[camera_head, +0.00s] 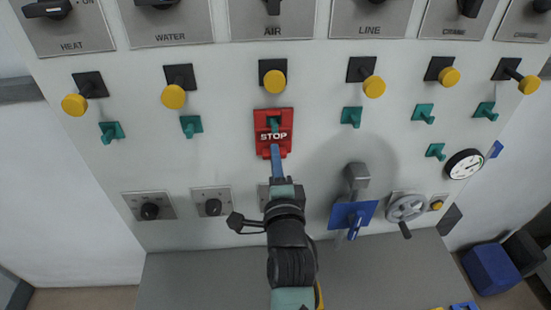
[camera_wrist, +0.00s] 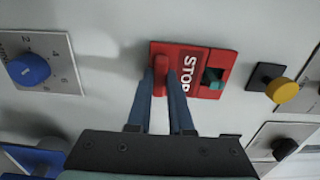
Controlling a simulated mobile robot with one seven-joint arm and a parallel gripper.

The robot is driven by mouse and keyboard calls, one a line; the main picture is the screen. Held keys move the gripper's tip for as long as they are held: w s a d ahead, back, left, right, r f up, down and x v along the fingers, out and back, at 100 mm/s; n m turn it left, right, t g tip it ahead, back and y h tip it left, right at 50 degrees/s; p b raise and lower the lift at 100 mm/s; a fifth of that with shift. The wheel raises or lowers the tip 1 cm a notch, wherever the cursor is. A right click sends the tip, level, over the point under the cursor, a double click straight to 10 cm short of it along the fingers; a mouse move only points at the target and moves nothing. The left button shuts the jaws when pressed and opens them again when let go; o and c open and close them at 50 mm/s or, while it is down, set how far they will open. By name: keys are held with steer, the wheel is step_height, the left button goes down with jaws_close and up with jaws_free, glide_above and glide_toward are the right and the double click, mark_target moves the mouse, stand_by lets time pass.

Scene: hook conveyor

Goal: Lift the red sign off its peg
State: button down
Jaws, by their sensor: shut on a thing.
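The red sign (camera_head: 284,118) with white STOP lettering hangs flat against the white panel, below the AIR plate. A teal peg (camera_head: 274,123) pokes through the upper part of the sign. In the wrist view the sign (camera_wrist: 205,58) lies sideways, with the teal peg (camera_wrist: 213,77) in its dark opening. My gripper (camera_head: 275,152) is at the sign's lower end. In the wrist view its blue fingers (camera_wrist: 161,80) are shut on the sign's raised red handle, one on each side. The sign is still on the peg.
A row of yellow-knobbed levers (camera_head: 374,87) runs above several bare teal pegs (camera_head: 351,116). Right of my arm are a blue-based lever (camera_head: 352,213), a grey handwheel (camera_head: 405,208) and a gauge (camera_head: 464,163). Black-knob plates (camera_head: 212,206) sit lower left.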

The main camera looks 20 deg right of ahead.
steer(key=shift+r, duration=0.1)
steer(key=p+v, duration=0.6)
steer(key=v, duration=0.7)
steer(key=shift+p, duration=0.3)
stand_by(1.0)
stand_by(0.4)
